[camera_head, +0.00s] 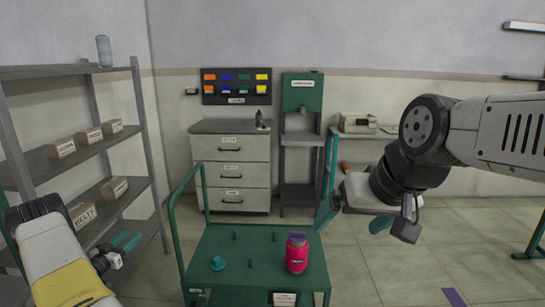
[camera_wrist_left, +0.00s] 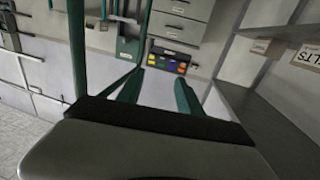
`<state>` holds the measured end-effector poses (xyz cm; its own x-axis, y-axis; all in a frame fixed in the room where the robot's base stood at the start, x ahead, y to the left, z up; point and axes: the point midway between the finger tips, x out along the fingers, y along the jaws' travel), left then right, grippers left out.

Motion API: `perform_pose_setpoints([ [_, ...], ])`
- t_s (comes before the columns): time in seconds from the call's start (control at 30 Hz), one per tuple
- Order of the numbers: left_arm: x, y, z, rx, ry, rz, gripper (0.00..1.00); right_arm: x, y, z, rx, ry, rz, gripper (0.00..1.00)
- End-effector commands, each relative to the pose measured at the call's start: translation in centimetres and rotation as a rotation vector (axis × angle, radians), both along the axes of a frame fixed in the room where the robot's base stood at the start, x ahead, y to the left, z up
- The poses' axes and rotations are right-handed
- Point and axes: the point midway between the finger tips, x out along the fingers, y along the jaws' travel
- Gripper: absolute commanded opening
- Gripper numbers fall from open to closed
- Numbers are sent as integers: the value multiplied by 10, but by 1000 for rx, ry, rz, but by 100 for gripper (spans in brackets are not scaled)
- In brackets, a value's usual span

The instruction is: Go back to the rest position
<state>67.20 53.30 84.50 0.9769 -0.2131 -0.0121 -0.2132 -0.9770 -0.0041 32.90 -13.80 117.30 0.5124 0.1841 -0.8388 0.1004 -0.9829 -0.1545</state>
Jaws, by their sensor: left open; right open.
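My left gripper (camera_head: 126,243) is at the lower left in the head view, beside the shelf rack and left of the green cart. Its two teal fingers are apart with nothing between them, and they also show in the left wrist view (camera_wrist_left: 158,92). My right gripper (camera_head: 350,214) is on the right in the head view, above and to the right of the cart. Its teal fingers are spread and I see nothing held between them. A pink bobbin (camera_head: 297,254) with a purple top stands upright on the green cart (camera_head: 250,285), apart from both grippers.
The cart also carries a small teal piece (camera_head: 218,263) and several short pegs. A grey shelf rack (camera_head: 150,150) with labelled boxes stands close to my left arm. A drawer cabinet (camera_head: 231,172) and a green station (camera_head: 302,95) stand at the back wall.

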Motion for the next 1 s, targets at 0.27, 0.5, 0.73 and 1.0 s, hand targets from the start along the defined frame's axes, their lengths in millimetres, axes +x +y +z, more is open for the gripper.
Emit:
perform_pose_setpoints([
  [0.27, 24, -1, 34, 47, 33, 39, 43, 0, 0, 0, 1, 0, -1, 93],
  [0.5, 50, -7, 83, 100, 84, 101, 43, 0, 0, 0, 1, 0, -1, 93],
  [0.73, 74, -28, 163, 160, 166, 196, 43, 0, 0, 0, 1, 0, -1, 93],
  [1.0, 51, -98, 281, 180, 334, 326, 43, 0, 0, 0, 1, 0, -1, 93],
])
